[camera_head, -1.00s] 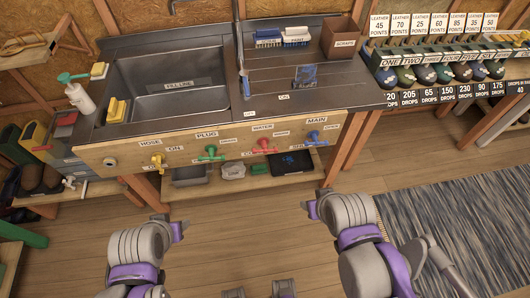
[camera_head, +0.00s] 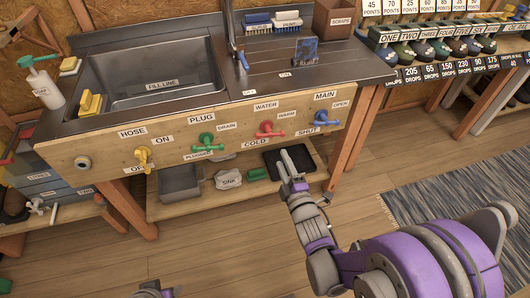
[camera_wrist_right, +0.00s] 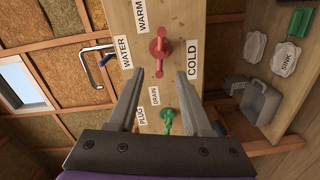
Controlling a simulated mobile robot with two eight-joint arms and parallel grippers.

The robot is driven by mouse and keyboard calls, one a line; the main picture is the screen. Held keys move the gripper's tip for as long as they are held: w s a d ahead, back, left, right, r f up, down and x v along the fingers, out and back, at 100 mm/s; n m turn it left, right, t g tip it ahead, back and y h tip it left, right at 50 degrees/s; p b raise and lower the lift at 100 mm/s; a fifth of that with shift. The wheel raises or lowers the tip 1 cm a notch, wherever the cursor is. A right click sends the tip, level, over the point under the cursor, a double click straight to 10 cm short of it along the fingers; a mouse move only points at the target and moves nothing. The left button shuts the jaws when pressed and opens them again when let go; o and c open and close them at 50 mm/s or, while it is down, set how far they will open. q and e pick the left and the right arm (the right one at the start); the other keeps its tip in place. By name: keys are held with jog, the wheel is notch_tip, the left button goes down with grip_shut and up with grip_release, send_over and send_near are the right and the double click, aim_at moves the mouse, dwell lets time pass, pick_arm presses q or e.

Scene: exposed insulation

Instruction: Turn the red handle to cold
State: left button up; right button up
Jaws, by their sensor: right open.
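The red handle (camera_head: 268,129) is on the wooden front panel (camera_head: 225,142) under the sink counter, between the WARM and COLD labels. In the right wrist view the red handle (camera_wrist_right: 160,52) shows ahead of my fingers, with the COLD label (camera_wrist_right: 193,60) to its right. My right gripper (camera_head: 290,165) is in front of the panel, just below and right of the handle in the head view. In the wrist view its two fingers (camera_wrist_right: 161,74) are apart with nothing between them; the handle's distance is hard to judge. Only a piece of my left arm shows at the bottom edge.
A green handle (camera_head: 208,143) and a yellow one (camera_head: 144,158) are left of the red handle, and a blue one (camera_head: 325,118) is right. A shelf below holds a grey bin (camera_head: 181,184) and a dark tray (camera_head: 273,160). Wooden floor lies in front.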

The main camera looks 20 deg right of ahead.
aim_at(271, 137)
jog(key=shift+n, duration=0.3)
jog(key=w, duration=1.1)
jog(key=shift+a+f+b, duration=0.2)
jog(key=shift+a+b, duration=0.1)
jog(key=shift+b, duration=0.1)
jog(key=shift+c, duration=0.2)
grip_shut()
